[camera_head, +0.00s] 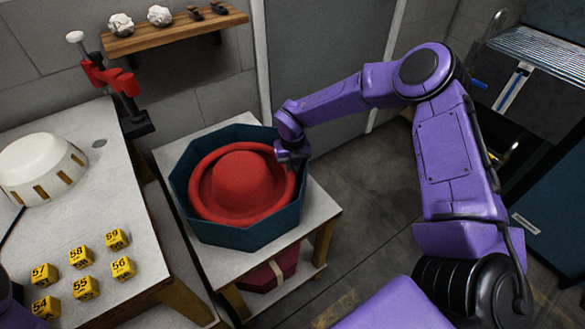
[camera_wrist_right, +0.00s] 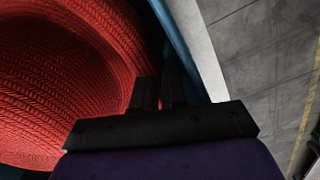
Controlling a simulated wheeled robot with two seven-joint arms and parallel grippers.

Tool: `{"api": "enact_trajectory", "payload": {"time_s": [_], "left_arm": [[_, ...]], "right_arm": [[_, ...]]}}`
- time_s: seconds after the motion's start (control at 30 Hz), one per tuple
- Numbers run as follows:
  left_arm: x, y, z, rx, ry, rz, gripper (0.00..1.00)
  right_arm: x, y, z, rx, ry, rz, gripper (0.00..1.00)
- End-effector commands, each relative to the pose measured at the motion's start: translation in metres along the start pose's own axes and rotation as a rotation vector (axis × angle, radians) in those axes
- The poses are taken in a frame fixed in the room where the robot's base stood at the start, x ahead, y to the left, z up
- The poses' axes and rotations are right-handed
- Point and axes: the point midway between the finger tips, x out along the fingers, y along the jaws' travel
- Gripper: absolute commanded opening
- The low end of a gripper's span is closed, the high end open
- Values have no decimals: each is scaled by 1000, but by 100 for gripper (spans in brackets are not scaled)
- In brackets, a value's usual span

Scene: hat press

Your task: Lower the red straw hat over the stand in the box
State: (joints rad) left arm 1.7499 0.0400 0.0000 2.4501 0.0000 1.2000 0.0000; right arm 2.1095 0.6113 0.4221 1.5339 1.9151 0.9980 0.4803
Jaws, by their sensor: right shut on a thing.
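The red straw hat (camera_head: 240,184) sits crown up inside the octagonal teal box (camera_head: 232,236), its brim within the box walls. In the right wrist view the woven red hat (camera_wrist_right: 60,80) fills the left side. My right gripper (camera_head: 291,160) is at the box's right side, shut on the hat's brim; its fingers (camera_wrist_right: 158,95) show at the brim's edge beside the box wall (camera_wrist_right: 172,38). The stand is hidden under the hat, so I cannot tell how the crown sits on it. My left gripper is not in view.
The box stands on a small white-topped table (camera_head: 316,208). A larger table (camera_head: 110,200) at left holds a white drum-like form (camera_head: 40,165) and several yellow numbered blocks (camera_head: 86,287). A wooden shelf (camera_head: 170,35) hangs behind. Open floor (camera_head: 365,200) lies right of the box.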

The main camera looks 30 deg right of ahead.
Motion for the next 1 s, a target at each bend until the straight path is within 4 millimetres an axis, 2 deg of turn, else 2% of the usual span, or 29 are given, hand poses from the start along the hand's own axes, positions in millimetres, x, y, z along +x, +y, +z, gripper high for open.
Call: {"api": "enact_trajectory", "payload": {"time_s": [0.03,0.27,0.3,0.37,0.63,0.77,1.0], "left_arm": [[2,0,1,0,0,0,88],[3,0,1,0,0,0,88],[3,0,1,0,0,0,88],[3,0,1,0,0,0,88],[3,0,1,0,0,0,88],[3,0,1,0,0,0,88],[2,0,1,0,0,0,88]], "right_arm": [[12,-1,-10,2,27,-5,0],[13,-2,-10,4,28,-5,0],[13,-2,-10,4,28,-5,21],[13,-2,-10,4,28,-5,41],[11,-2,-10,5,28,-6,41],[-10,-2,-9,7,22,-3,41],[-74,-1,-6,6,3,0,41]]}}
